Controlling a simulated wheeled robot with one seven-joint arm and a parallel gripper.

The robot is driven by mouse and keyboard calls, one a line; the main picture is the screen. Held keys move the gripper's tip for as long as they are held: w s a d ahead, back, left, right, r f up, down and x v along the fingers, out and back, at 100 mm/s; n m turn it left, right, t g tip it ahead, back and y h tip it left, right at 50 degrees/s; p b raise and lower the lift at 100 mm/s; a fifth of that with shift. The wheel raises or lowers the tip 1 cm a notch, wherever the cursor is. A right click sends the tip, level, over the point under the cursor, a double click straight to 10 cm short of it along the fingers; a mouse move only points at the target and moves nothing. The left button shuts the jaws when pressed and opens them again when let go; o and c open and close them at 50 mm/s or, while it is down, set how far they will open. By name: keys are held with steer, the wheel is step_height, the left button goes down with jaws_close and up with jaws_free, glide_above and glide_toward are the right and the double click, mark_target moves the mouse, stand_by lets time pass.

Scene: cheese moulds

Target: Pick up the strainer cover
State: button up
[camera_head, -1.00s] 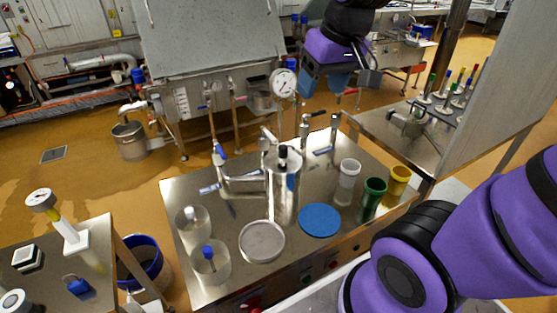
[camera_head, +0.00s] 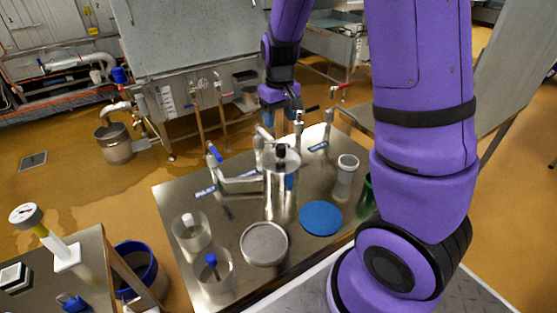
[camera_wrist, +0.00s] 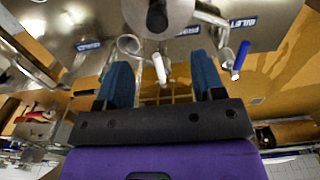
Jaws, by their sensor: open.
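The strainer cover, a round metal lid with a dark knob, sits on top of the upright steel cylinder (camera_head: 281,195) on the metal table. Its knob (camera_head: 281,150) shows in the head view. In the wrist view the round cover (camera_wrist: 170,22) is at the top edge, partly cut off, beyond my fingertips. My gripper (camera_wrist: 162,72) has two blue fingers spread apart with nothing held between them. In the head view my wrist hangs above and behind the cylinder; the fingertips are hard to make out there.
Pipes and valves with blue handles (camera_head: 213,155) stand close behind and left of the cylinder. A round metal sieve (camera_head: 264,244), a blue disc (camera_head: 321,218), clear beakers (camera_head: 214,272) and a white cup (camera_head: 346,172) stand on the table (camera_head: 170,205).

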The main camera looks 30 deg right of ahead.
mark_target(281, 146)
steer(key=f, duration=1)
steer(key=shift+d+f, duration=0.2)
steer(key=shift+f, duration=0.05)
jaws_close()
